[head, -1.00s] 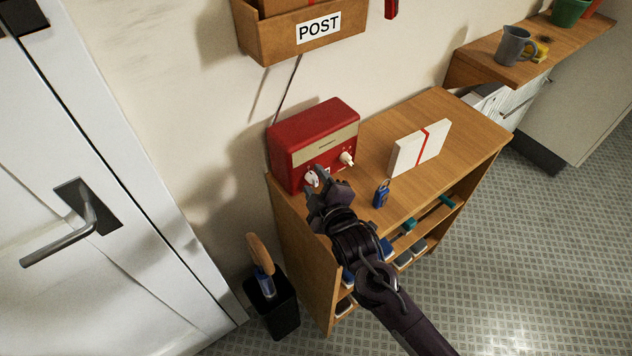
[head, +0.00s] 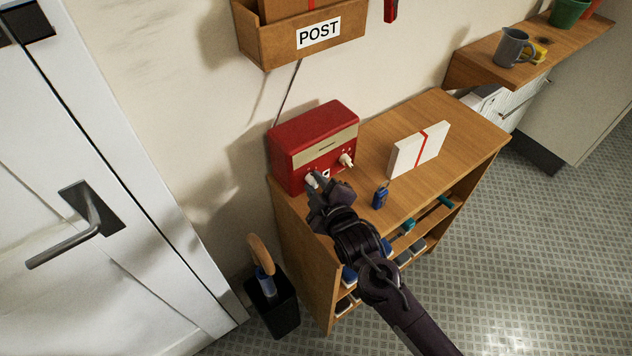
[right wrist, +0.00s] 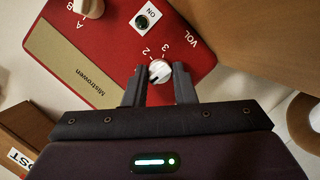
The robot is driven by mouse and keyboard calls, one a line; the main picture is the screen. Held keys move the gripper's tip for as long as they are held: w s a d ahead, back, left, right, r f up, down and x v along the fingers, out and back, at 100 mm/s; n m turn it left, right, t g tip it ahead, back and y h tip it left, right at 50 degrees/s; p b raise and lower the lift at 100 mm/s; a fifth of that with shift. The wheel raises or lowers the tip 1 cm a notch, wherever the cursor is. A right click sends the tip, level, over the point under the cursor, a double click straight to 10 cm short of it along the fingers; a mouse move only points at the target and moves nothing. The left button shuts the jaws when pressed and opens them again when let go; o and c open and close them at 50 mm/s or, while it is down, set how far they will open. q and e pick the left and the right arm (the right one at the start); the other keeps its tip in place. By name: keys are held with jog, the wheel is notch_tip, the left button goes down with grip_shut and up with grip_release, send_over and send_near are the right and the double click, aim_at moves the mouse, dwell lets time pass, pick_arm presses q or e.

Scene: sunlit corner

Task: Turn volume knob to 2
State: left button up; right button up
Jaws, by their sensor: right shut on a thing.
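The red radio (head: 305,140) stands on the left end of the wooden cabinet, its front towards me. My right gripper (head: 316,184) is at the lower left of that front. In the right wrist view its fingers (right wrist: 159,84) are shut on the white volume knob (right wrist: 160,71), one on each side. The labels 2, 3 and VOL show beside the knob, with the 2 and 3 close to its rim. I cannot clearly read which number the knob points to. A second white knob (head: 346,160), marked A and B, and a small ON window (right wrist: 146,18) are free. My left gripper is not in view.
A blue padlock (head: 380,197) and a white box with a red band (head: 418,150) stand on the cabinet top (head: 440,115) to the right. A wooden POST box (head: 265,50) hangs above. A white door (head: 130,240) is at the left.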

jog(key=shift+w+d+r+m+g+y+p, duration=0.1)
jog(key=shift+r+m+g+y+p, duration=0.3)
jog(key=shift+m+p, duration=0.65)
jog(key=shift+w+m+g+y+p, duration=0.1)
jog(key=shift+m+g+y+p, duration=0.25)
jog(key=shift+m+p, duration=0.6)
jog(key=shift+d+m+g+y+p, duration=0.15)
jog(key=shift+m+g+y+p, duration=0.25)
jog(key=shift+m+p, duration=0.45)
jog(key=shift+w+f+m+g+y+p, duration=0.1)
jog(key=shift+m+g+y+p, duration=0.3)
jog(key=shift+m, duration=0.75)
jog(key=m, duration=0.1)
jog(key=m+y, duration=0.1)
jog(key=shift+w+d+f+m+g+p, duration=0.1)
jog(key=shift+d+m+g+p, duration=0.05)
jog(key=shift+m+g+p, duration=0.15)
jog(key=shift+f+m+y, duration=0.1)
jog(key=shift+m+y, duration=0.85)
jog(key=shift+m, duration=0.45)
jog(key=o, duration=0.9)
jog(key=shift+f, duration=0.15)
